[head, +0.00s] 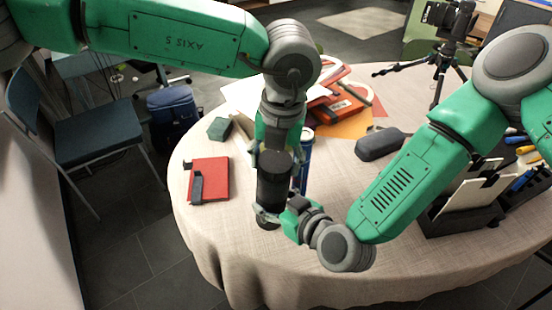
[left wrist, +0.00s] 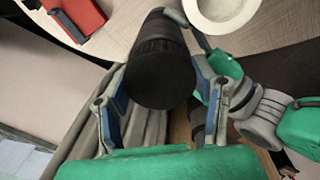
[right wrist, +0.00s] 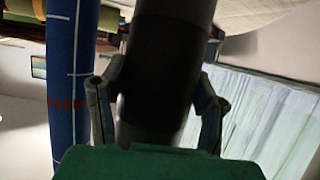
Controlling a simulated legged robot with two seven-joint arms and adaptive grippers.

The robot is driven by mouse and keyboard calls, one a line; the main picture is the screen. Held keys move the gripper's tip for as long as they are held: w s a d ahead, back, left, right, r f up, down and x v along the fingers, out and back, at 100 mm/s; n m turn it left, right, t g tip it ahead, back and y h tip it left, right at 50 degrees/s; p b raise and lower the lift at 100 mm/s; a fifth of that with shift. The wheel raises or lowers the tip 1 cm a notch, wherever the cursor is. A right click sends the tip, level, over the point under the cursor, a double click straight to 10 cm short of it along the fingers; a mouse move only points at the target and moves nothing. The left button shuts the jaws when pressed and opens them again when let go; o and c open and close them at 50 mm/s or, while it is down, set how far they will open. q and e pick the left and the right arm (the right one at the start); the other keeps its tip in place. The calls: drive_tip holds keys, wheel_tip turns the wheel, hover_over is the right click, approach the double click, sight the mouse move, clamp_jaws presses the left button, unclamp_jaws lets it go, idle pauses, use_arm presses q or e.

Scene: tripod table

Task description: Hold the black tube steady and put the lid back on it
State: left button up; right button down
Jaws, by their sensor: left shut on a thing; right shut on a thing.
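The black tube (head: 272,192) stands upright over the near part of the table. My left gripper (head: 275,160) comes down from above and is shut around the black lid (left wrist: 160,80) at its top end. My right gripper (head: 268,214) is shut on the tube's lower part from the right; the tube also fills the middle of the right wrist view (right wrist: 165,70). Lid and tube are in line and look like one dark column. I cannot tell whether the lid is fully seated, as both are black.
A blue tube (head: 304,160) stands close behind the black one. A red notebook (head: 209,180) lies at left, a green block (head: 219,128) behind it. A dark case (head: 380,144) and a black organizer (head: 460,220) are at right. The table's front cloth (head: 300,270) is clear.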

use_arm(q)
drive_tip(key=m, duration=0.6)
drive_tip(key=shift+s+d+m, duration=0.15)
drive_tip(key=shift+d+m, duration=0.1)
drive_tip(key=shift+m, duration=0.15)
use_arm(e)
drive_tip(key=shift+s+a+r+y, duration=0.15)
drive_tip(key=shift+s+a+y, duration=0.1)
drive_tip(key=shift+a+y, duration=0.1)
use_arm(q)
drive_tip(key=m, duration=0.8)
drive_tip(key=shift+a, duration=0.1)
drive_tip(key=m, duration=0.6)
drive_tip(key=shift+a+m, duration=0.1)
drive_tip(key=shift+m, duration=0.3)
drive_tip(key=m, duration=0.4)
drive_tip(key=shift+w, duration=0.2)
drive_tip(key=m, duration=0.3)
drive_tip(key=shift+w+a+m, duration=0.1)
drive_tip(key=shift+w+m, duration=0.05)
drive_tip(key=shift+m, duration=0.25)
drive_tip(key=o, duration=1.4)
drive_tip(key=shift+c, duration=0.2)
drive_tip(key=shift+a+f, duration=0.1)
use_arm(e)
drive_tip(key=shift+w, duration=0.1)
drive_tip(key=shift+d, duration=0.1)
